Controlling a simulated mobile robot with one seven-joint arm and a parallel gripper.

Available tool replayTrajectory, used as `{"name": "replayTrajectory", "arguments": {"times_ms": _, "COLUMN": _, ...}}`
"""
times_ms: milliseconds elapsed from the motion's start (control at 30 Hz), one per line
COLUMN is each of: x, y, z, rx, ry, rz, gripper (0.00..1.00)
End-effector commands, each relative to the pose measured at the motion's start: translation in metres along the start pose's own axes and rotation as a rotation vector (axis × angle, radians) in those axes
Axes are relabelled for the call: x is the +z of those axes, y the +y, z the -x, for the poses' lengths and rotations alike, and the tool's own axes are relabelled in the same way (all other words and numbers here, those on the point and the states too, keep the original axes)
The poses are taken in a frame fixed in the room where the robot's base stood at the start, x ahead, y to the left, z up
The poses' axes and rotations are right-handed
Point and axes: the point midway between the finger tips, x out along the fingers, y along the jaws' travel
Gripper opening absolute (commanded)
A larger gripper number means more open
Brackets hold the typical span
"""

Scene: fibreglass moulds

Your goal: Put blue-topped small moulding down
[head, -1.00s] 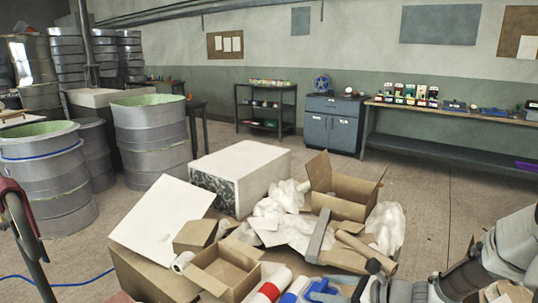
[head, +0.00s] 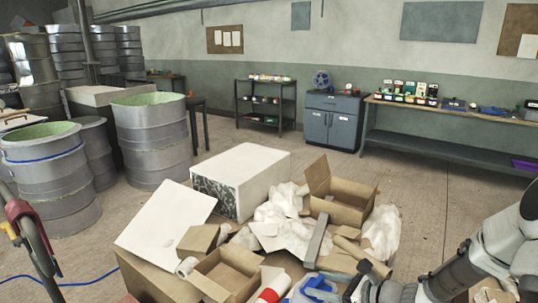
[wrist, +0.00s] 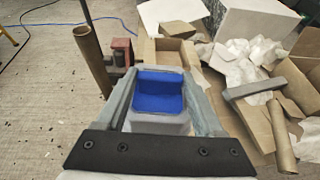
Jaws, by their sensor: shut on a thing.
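The blue-topped small moulding (wrist: 160,92) is between the grey fingers of my gripper (wrist: 162,78) in the wrist view. Its blue top has a raised back part, and its body below is pale grey. My gripper is shut on it, with a finger at each side. In the head view the blue top (head: 318,288) shows at the bottom edge, in front of the heap of packaging. The lower part of the moulding and most of my gripper are cut off or hidden there. I cannot tell what lies directly under the moulding.
Open cardboard boxes (head: 228,272), crumpled white packing (head: 282,205), a grey bar (head: 317,241) and a large white block (head: 240,181) crowd the area ahead. A brown tube (wrist: 92,60) and a reddish tool (wrist: 122,52) stand left of my gripper. Bare floor (wrist: 35,110) lies farther left.

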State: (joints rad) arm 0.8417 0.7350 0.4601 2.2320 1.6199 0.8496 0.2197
Motion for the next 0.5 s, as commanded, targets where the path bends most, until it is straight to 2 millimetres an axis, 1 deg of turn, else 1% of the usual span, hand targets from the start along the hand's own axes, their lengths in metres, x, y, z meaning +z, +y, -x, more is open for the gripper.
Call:
{"name": "replayTrajectory", "arguments": {"times_ms": 100, "x": 0.0051, "y": 0.0022, "z": -0.0033, "rx": -0.068, "ry": 0.001, "rz": -0.030, "gripper": 0.00}}
{"name": "replayTrajectory", "arguments": {"times_ms": 233, "x": 0.0059, "y": 0.0018, "z": -0.0041, "rx": -0.156, "ry": 0.001, "rz": -0.066, "gripper": 0.00}}
{"name": "replayTrajectory", "arguments": {"times_ms": 500, "x": -0.0022, "y": -0.0005, "z": 0.0013, "rx": -0.305, "ry": 0.000, "rz": -0.126, "gripper": 0.00}}
